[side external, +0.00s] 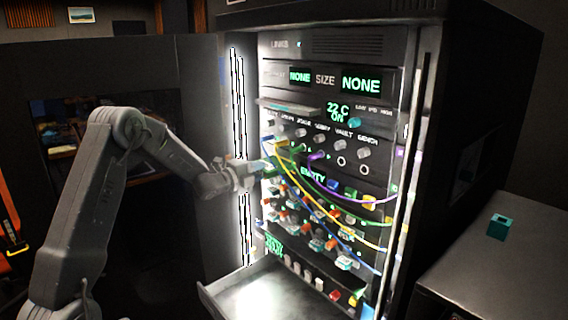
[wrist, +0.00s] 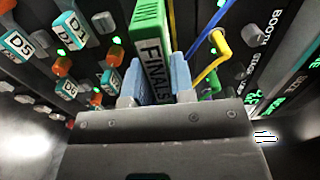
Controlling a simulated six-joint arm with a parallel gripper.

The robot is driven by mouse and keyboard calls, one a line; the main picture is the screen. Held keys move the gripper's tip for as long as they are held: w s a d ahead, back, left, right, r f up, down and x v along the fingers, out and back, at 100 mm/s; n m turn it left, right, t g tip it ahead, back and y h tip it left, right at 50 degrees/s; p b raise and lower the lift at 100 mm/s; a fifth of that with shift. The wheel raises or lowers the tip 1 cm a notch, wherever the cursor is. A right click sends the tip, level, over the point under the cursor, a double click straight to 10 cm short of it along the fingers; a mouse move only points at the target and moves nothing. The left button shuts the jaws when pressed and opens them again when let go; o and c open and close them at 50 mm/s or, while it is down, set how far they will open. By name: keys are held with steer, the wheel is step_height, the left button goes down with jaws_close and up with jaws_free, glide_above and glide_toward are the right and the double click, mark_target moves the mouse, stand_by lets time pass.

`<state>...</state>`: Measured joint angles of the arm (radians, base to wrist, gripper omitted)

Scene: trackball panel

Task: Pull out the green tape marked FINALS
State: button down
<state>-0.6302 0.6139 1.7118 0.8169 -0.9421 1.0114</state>
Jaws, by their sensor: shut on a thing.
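The green tape marked FINALS (wrist: 152,50) stands between the blue-padded fingers of my gripper (wrist: 157,82) in the wrist view. Its label faces the camera, and the fingers are shut on it. In the side view my gripper (side external: 256,174) is at the left edge of the rack front. The tape cannot be made out clearly there, and how deep it sits in the panel cannot be told.
Yellow and blue cables cross the rack front; a yellow cable (wrist: 208,70) hangs close right of the tape. Knobs marked D5 (wrist: 17,43) and others lie to the left. An open drawer (side external: 262,294) juts out below. A teal block (side external: 500,226) sits on the right-hand cabinet.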

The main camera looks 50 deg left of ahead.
steer(key=shift+s, duration=1.35)
steer(key=shift+s, duration=0.2)
steer(key=shift+s, duration=0.35)
